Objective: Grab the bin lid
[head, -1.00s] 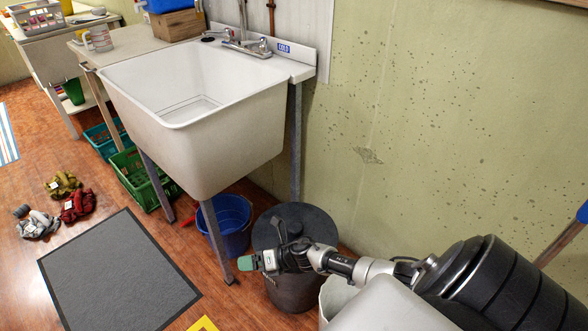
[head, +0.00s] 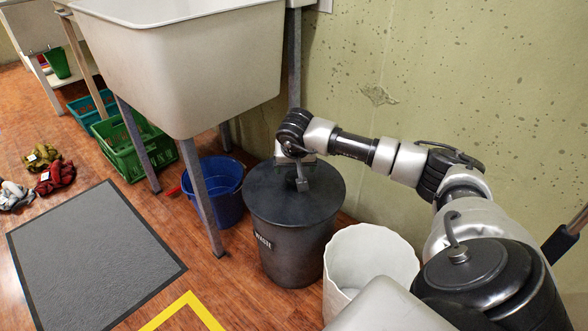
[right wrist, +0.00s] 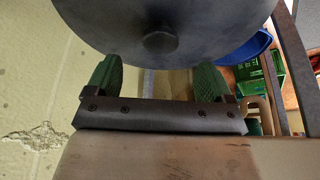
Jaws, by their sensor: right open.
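My left gripper is not in view.
A white open bin (head: 370,255) stands right of the waste bin. A blue bucket (head: 217,190) and a sink leg (head: 203,195) are at its left. The wall (head: 430,80) is close at the back right.

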